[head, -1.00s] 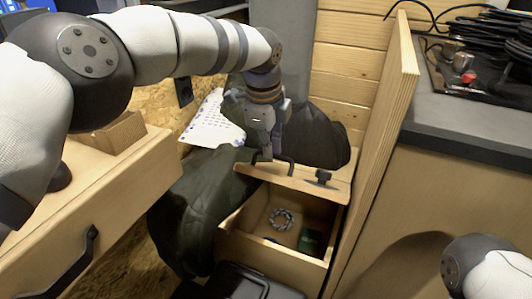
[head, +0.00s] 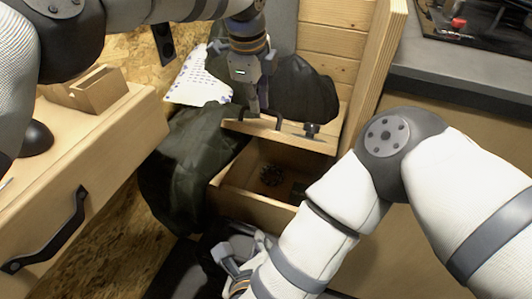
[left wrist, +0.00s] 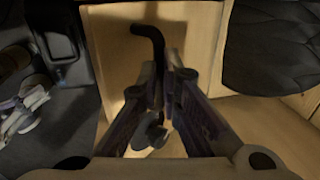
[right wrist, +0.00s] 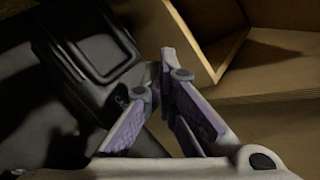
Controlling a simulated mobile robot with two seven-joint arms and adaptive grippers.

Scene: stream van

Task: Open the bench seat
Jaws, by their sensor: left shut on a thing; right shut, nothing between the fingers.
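A dark ring (head: 271,174) lies inside, in shadow. My left gripper (head: 257,112) is at the lid; the left wrist view shows its fingers (left wrist: 171,75) shut on a dark bent handle (left wrist: 147,32) over a pale wooden panel. My right gripper (head: 232,266) is low in front of the box, partly hidden by its arm. In the right wrist view its fingers (right wrist: 162,62) are shut and empty, beside a wooden box edge (right wrist: 222,62).
Dark cloth (head: 185,165) hangs left of the box. A drawer (head: 45,215) juts out at the left. A tall wooden panel (head: 375,75) and a grey-topped counter (head: 455,90) stand at the right. A black case (right wrist: 95,45) lies near my right gripper.

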